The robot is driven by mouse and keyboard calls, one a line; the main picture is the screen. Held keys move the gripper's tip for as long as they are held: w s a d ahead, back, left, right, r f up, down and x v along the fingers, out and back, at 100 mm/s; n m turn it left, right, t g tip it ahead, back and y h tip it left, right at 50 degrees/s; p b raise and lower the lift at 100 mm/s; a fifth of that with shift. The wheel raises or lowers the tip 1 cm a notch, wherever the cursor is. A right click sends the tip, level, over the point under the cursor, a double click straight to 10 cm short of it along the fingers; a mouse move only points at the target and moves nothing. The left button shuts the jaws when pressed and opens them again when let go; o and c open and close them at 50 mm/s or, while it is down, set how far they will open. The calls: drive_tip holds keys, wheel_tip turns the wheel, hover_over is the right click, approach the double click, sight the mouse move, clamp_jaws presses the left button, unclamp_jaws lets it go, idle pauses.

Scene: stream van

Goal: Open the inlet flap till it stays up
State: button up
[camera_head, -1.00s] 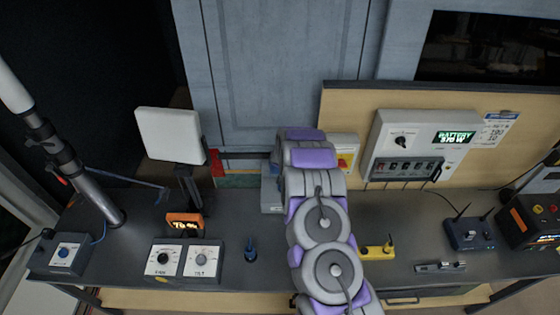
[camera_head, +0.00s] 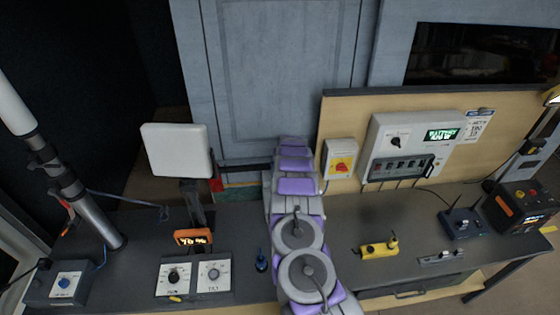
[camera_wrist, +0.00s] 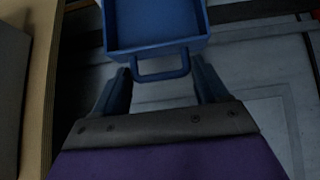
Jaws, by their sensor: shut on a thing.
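The inlet flap (camera_wrist: 155,22) looks like a shallow blue, box-shaped cover with a raised rim at the top of the wrist view. A blue loop handle (camera_wrist: 160,76) sticks out from its near edge. My gripper (camera_wrist: 163,84) is shut on this handle, with one dark blue finger at each side of the loop. In the head view my grey and purple arm reaches to the back of the bench and hides the gripper and the flap. How far the flap is raised cannot be told.
A white flat panel (camera_head: 176,150) stands to the left. Two dial boxes (camera_head: 193,276), a yellow device (camera_head: 378,247) and a router (camera_head: 462,224) lie on the bench (camera_head: 345,215).

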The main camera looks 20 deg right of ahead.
drive_tip(key=shift+w+d+r, duration=0.25)
drive_tip(key=shift+w+d, duration=0.05)
drive_tip(key=shift+w, duration=0.1)
drive_tip(key=shift+w+a+r+b, duration=0.25)
drive_tip(key=shift+w+a+b, duration=0.05)
drive_tip(key=shift+w+d, duration=0.1)
drive_tip(key=shift+d, duration=0.25)
drive_tip(key=o, duration=1.2)
drive_tip(key=shift+f, duration=0.1)
drive_tip(key=shift+c, duration=0.2)
drive_tip(key=shift+o, duration=0.5)
drive_tip(key=shift+w+f, duration=0.1)
drive_tip(key=shift+f, duration=0.2)
drive_tip(key=shift+s, duration=0.35)
